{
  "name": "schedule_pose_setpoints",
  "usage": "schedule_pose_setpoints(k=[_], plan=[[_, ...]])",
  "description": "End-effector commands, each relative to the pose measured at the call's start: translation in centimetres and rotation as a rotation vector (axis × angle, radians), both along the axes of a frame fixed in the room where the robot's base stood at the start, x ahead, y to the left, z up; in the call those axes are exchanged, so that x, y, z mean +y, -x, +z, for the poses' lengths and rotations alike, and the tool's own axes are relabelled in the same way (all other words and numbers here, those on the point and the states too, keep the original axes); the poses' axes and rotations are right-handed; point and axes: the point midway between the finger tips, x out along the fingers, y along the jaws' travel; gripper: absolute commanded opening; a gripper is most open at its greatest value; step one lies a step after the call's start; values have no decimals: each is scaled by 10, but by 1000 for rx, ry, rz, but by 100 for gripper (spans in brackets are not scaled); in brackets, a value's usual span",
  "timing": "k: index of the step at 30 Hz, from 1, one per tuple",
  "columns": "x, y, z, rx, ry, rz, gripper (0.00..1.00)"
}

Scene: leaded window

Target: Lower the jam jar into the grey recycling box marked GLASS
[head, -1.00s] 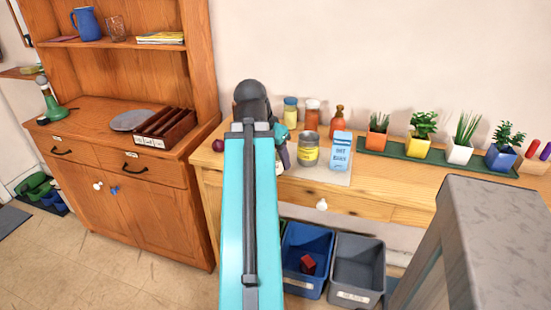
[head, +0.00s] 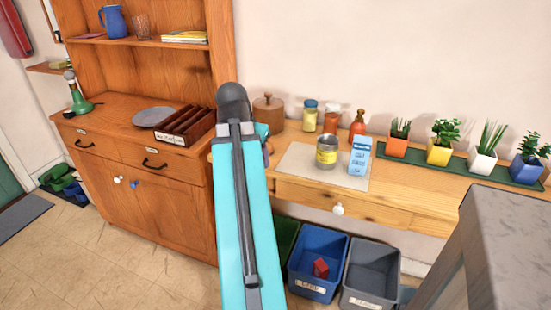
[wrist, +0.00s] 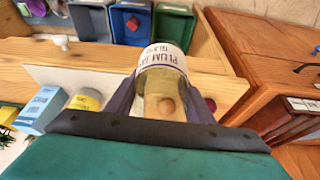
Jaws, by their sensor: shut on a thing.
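The jam jar (wrist: 162,62) shows in the wrist view, a glass jar with a white label reading PLUM JAM. My gripper (wrist: 163,100) is shut on it, one dark finger on each side. In the head view my arm hides the jar and the fingers. The grey recycling box (head: 370,279) stands on the floor below the wooden table, at the right of the blue box; its front label is too small to read surely. The grey box also shows at the top of the wrist view (wrist: 93,22), up and left of the jar. The jar is apart from it.
A blue box (head: 317,268) holding a red item stands beside a green box (head: 284,240). The table (head: 420,196) carries a yellow-labelled can (head: 327,152), a blue-white carton (head: 360,155) and potted plants. A grey slab (head: 505,240) fills the lower right. A wooden cabinet (head: 165,215) stands left.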

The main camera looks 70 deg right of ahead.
Motion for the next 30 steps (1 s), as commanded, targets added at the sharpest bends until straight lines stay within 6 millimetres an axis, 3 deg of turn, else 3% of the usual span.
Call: schedule_pose_setpoints(k=[3, 14, 30], plan=[[12, -30, -1, 0, -2, 79, 22], [56, -109, -6, 1, -6, 310, 22], [147, -216, -13, 4, -10, 651, 22]])
